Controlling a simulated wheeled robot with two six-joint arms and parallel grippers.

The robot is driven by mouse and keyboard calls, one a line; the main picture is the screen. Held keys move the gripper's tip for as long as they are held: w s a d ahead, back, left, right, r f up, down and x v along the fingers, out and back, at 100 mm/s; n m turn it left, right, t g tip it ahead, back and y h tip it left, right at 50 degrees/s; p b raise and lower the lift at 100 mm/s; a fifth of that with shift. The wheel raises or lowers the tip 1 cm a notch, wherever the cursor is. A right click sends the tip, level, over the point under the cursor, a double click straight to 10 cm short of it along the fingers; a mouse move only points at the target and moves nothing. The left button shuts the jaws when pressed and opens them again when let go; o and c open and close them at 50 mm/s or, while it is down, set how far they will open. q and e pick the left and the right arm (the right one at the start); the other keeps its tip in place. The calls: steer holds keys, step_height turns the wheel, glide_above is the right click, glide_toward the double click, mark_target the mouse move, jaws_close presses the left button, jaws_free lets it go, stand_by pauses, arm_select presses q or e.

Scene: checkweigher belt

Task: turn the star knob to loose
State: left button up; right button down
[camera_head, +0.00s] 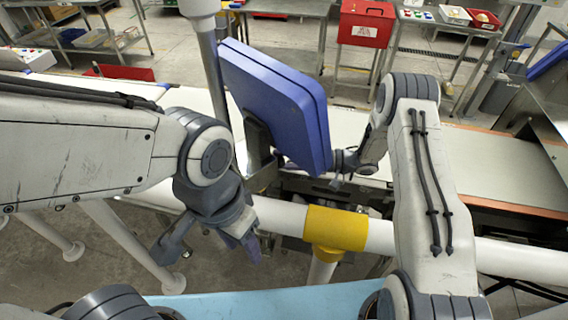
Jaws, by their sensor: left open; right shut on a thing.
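A blue panel (272,100), made of two thick layers, stands tilted on a dark bracket (258,148) in the middle. I cannot make out the star knob; it may be hidden by the panel, the bracket or my arms. My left gripper (205,249) is open and empty, pointing down in front of the white rail, below and left of the bracket. My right gripper (338,168) is at the panel's lower right edge and is shut, apparently on that edge. Its fingertips are small and partly hidden.
A white rail (391,237) with a yellow collar (335,228) crosses in front. The belt (487,153) runs behind. A light blue surface (265,305) lies at the bottom. A red box (365,24) and tables stand at the back.

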steer(key=shift+f+n+y+b, duration=0.5)
steer(key=shift+n+y+b, duration=0.25)
steer(key=shift+b, duration=0.45)
steer(key=shift+r+n+y+b, duration=0.25)
steer(key=shift+n+y+b, duration=0.2)
steer(key=shift+n+b, duration=0.2)
arm_select(q)
step_height(320, 180, down, 5)
steer(key=shift+r, duration=0.1)
arm_select(e)
steer(key=shift+r, duration=0.1)
steer(key=shift+c, duration=1.5)
jaws_free()
arm_select(q)
steer(key=shift+f+b, duration=1.1)
steer(key=shift+f, duration=0.15)
arm_select(e)
steer(key=v, duration=0.7)
steer(key=shift+d, duration=0.25)
